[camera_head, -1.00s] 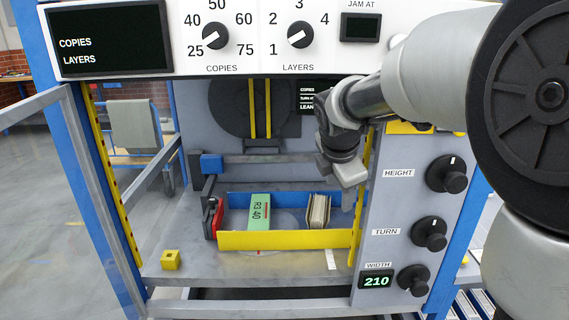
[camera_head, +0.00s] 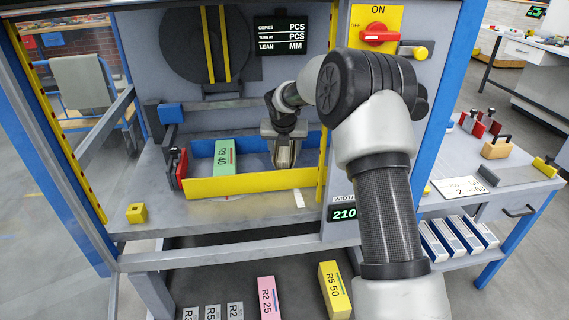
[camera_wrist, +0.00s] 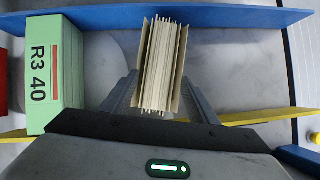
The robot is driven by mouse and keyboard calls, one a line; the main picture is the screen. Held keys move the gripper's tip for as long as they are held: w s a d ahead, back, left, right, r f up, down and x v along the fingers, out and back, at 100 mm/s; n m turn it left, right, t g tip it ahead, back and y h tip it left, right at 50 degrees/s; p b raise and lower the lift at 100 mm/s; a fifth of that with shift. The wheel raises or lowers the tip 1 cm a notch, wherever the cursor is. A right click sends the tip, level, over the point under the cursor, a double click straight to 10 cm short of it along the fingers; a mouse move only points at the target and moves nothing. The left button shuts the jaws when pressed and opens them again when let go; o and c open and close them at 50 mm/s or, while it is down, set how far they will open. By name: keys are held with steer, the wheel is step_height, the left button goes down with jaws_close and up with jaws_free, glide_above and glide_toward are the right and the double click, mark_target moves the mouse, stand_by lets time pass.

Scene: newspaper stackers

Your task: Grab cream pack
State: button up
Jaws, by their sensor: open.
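The cream pack (camera_wrist: 160,65) stands in the tray, its stacked sheet edges facing the wrist camera. My gripper (camera_wrist: 160,95) is open, with one finger on each side of the pack's near part. A narrow gap shows at each finger, so I cannot tell whether either touches. In the head view my gripper (camera_head: 284,155) points down into the right part of the tray. It hides most of the pack there.
A green pack marked R3 40 (camera_head: 225,158) stands left of the gripper, also in the wrist view (camera_wrist: 55,75). The tray has a blue back wall (camera_head: 203,147) and a yellow front wall (camera_head: 245,184). A yellow upright (camera_head: 327,135) stands close on the right.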

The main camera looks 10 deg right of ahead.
steer(key=shift+w+b+x, duration=0.2)
steer(key=shift+b+x, duration=0.85)
steer(key=shift+x, duration=2.45)
steer(key=shift+a+f+p, duration=0.1)
steer(key=shift+f+p, duration=0.05)
steer(key=shift+p, duration=0.15)
steer(key=c, duration=1.3)
jaws_close()
steer(key=shift+b, duration=0.35)
